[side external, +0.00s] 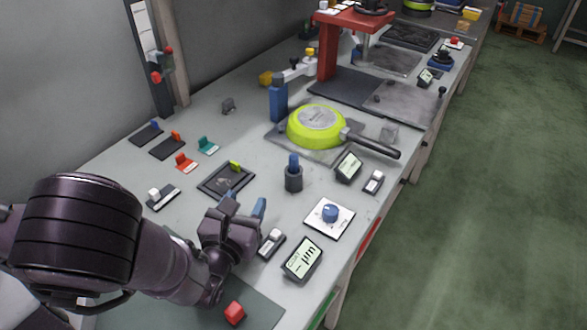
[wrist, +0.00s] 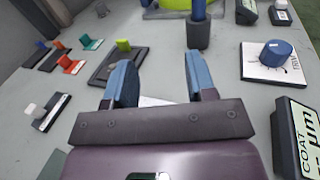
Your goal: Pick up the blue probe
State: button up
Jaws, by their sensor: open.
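The blue probe (side external: 294,161) appears to be the blue piece standing upright in a dark grey round holder (side external: 294,181) in the middle of the bench. In the wrist view the probe (wrist: 199,10) and its holder (wrist: 198,36) are at the top, right of centre, beyond the fingertips. My gripper (side external: 244,207) is open and empty, nearer the front of the bench than the holder and apart from it. Its two blue fingers (wrist: 160,76) show spread in the wrist view. The probe's lower end is hidden inside the holder.
A lime-green pan (side external: 314,124) lies upside down behind the probe, its dark handle pointing right. A display (side external: 348,166) and a blue knob on a white plate (side external: 330,213) are to the probe's right. A dark tray (side external: 225,180) with a green tab is to its left.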

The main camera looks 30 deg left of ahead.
aim_at(292, 165)
jog(key=d+h, duration=0.1)
jog(key=w+d+m, duration=0.1)
jog(key=d+t+h, duration=0.1)
jog(key=shift+w+r+m+h, duration=0.2)
jog(key=shift+r+m+h, duration=0.1)
jog(key=shift+w+d, duration=0.2)
jog(key=shift+w, duration=0.05)
jog(key=w, duration=0.4)
jog(key=w+a, duration=0.1)
jog(key=w, duration=0.3)
jog(key=w+a, duration=0.1)
jog(key=w, duration=0.3)
jog(key=shift+w+a, duration=0.1)
jog(key=shift+w, duration=0.1)
grip_shut()
